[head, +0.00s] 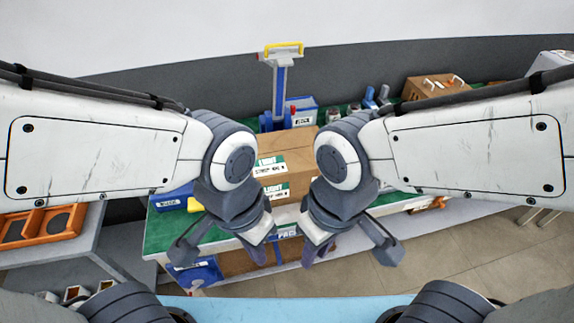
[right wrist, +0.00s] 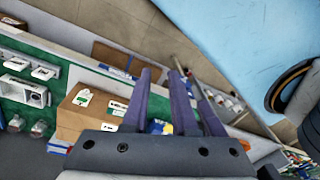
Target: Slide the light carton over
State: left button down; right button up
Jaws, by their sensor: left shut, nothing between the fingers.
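The light carton (head: 296,142) is a brown box with green and white labels reading LIGHT. It stands on the green-topped bench in the middle of the head view, partly hidden by my wrists. It also shows in the right wrist view (right wrist: 72,124), left of the fingers. My left gripper (head: 261,256) is shut and empty, pointing down in front of the carton's left part. My right gripper (head: 309,258) points down in front of its right part. In the right wrist view its fingers (right wrist: 161,72) stand apart with nothing between them. I see neither gripper touching the carton.
A blue and grey stand with a yellow handle (head: 284,48) rises behind the carton. An open brown box (head: 432,87) is at the back right. Blue and yellow items (head: 172,200) lie on the bench at left. Orange trays (head: 45,228) sit on a grey surface farther left.

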aim_at(286, 166)
jog(key=z, duration=2.2)
jog(key=i, duration=1.35)
jog(key=u, duration=3.1)
jog(key=i, duration=0.55)
jog(key=z, duration=0.1)
